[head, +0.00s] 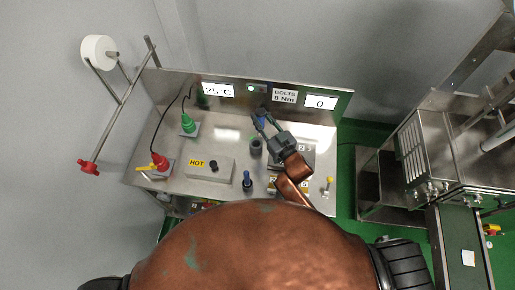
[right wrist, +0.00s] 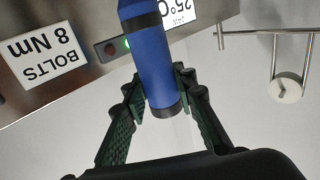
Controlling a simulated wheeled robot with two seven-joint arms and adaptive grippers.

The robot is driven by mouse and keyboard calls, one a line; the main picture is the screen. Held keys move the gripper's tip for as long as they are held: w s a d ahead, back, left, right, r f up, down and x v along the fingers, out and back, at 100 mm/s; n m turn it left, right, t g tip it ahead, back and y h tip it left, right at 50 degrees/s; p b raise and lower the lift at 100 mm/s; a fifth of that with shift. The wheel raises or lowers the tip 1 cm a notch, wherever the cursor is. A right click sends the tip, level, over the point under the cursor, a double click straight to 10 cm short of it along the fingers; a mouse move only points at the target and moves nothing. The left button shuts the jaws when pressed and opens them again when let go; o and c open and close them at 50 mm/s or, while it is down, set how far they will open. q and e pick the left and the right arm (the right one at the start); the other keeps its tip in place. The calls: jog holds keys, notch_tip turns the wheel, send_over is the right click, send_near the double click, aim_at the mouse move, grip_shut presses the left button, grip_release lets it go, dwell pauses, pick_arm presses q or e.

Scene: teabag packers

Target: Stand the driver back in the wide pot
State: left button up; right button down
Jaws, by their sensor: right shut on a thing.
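My right gripper (head: 264,123) is shut on a driver with a blue handle. In the right wrist view, the blue driver (right wrist: 148,55) with dark bands stands between the two green-padded fingers of the gripper (right wrist: 160,92). In the head view it is small and partly hidden by the fingers, above the back of the bench. A dark grey pot (head: 256,148) stands on the bench just left of and in front of the gripper; it looks empty. Another dark pot (head: 247,186) nearer the front has a blue-topped thing upright in it. I cannot tell which pot is wider. My left gripper is out of view.
A box marked HOT (head: 222,171) with a dark knob stands left of the pots. A green tool (head: 188,124) and a red-yellow tool (head: 158,163) stand farther left. A grey plate lies under my right arm. The back panel (head: 320,116) carries displays.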

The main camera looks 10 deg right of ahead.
jog(key=shift+s+a+f+n+g+y, duration=0.15)
jog(key=shift+a+n+y, duration=0.1)
jog(key=shift+a, duration=0.15)
jog(key=shift+a+f+n+g+y, duration=0.15)
jog(key=shift+a+n+y, duration=0.1)
jog(key=shift+a, duration=0.15)
notch_tip(320, 180, down, 10)
jog(key=b, duration=0.1)
jog(key=shift+a, duration=0.15)
jog(key=shift+r, duration=0.1)
jog(key=shift+f, duration=0.2)
jog(key=c, duration=1.6)
grip_release()
